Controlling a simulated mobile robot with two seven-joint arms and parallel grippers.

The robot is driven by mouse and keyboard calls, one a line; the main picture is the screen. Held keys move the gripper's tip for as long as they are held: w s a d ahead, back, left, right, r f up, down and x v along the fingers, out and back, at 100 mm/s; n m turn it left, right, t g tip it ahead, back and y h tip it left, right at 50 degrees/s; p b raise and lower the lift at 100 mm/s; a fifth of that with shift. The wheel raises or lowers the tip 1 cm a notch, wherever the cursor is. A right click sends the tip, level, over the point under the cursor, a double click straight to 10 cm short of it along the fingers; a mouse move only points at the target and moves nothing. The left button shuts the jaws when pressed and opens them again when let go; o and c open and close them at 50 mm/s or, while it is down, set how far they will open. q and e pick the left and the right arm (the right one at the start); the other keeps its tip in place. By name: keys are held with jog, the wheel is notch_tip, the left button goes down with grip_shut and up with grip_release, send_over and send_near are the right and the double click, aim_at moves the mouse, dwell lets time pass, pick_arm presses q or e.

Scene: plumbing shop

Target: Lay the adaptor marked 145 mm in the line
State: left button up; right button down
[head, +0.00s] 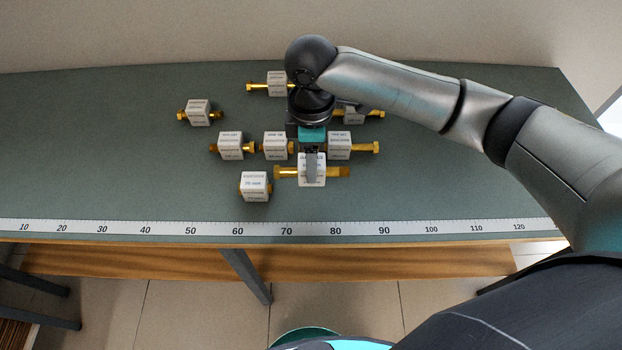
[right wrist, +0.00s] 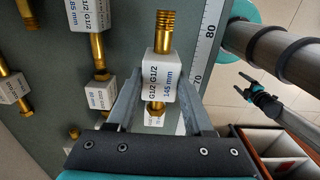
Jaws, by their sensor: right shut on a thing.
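The adaptor marked 145 mm is a white block (head: 312,182) with brass threaded ends. Its label reads G1/2 G1/2 145 mm in the right wrist view (right wrist: 160,80). My right gripper (head: 312,168) is shut on the block, its fingers on two opposite sides. The adaptor lies crosswise, in front of a row of similar adaptors: a left one (head: 231,147), a middle one (head: 275,147) and a right one (head: 340,147). How high it is held I cannot tell. My left gripper (right wrist: 238,85) shows at the right of the wrist view, fingers apart and empty, off the bench.
An adaptor marked 70 mm (head: 255,187) stands front left of the held one. Others lie at the back left (head: 198,113), back (head: 277,84) and partly behind my arm (head: 354,116). A ruler (head: 180,228) runs along the front edge. The bench's left side is clear.

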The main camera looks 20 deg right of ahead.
notch_tip(320, 180, down, 6)
jog(key=shift+f+b, duration=0.1)
jog(key=shift+b, duration=0.4)
jog(key=shift+c, duration=1.4)
grip_release()
notch_tip(320, 180, up, 12)
jog(key=shift+r+p, duration=0.1)
jog(key=shift+p, duration=1.1)
jog(key=shift+a, duration=0.1)
